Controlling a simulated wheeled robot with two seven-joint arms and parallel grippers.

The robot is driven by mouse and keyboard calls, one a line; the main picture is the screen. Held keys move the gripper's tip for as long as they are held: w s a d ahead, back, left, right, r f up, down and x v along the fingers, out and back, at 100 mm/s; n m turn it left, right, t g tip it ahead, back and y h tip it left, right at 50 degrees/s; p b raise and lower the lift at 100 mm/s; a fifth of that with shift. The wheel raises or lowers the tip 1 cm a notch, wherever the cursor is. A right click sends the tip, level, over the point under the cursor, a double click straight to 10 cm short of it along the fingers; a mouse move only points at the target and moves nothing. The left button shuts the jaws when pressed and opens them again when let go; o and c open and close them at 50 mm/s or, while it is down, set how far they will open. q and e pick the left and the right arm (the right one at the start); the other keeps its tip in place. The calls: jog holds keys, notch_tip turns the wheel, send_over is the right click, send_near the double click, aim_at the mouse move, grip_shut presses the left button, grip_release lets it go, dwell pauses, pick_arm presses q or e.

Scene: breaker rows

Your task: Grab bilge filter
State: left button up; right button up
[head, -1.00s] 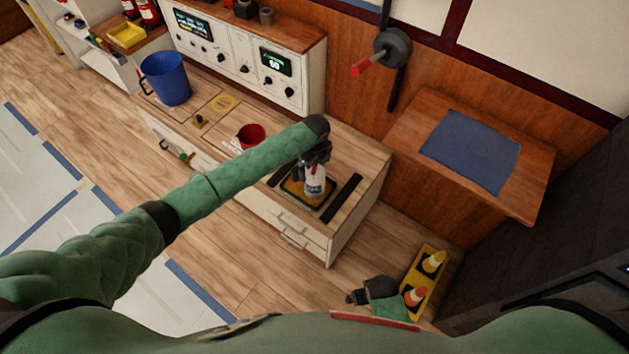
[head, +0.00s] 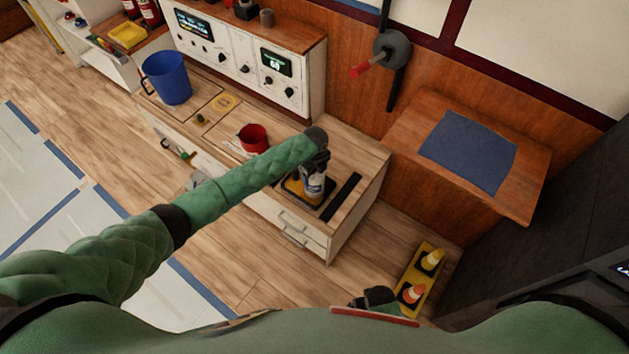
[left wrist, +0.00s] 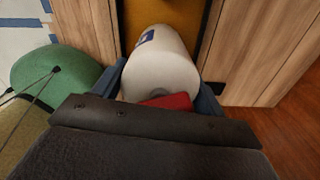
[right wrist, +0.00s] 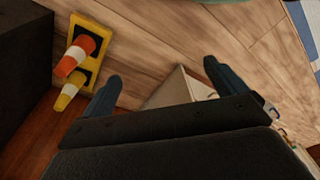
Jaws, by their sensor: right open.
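The bilge filter (head: 315,185), a white canister with a blue mark, stands upright at the yellow-and-black tray (head: 325,210) on the right end of the low wooden counter. My left gripper (head: 318,163) is over its top. In the left wrist view the filter (left wrist: 160,60) fills the space between the two blue fingers, which close in on both sides of it. A red piece (left wrist: 168,102) shows at its near end. My right gripper (right wrist: 170,75) is open and empty, low near the floor, far from the filter.
A red cup (head: 252,138) and a blue bucket (head: 168,77) stand on the same counter, left of the filter. A black strip (head: 342,197) lies right of the tray. A wooden table with a blue mat (head: 468,150) is at right. A yellow cone stand (head: 420,278) is on the floor.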

pick_arm(q)
jog(key=c, duration=0.9)
jog(key=shift+r, duration=0.15)
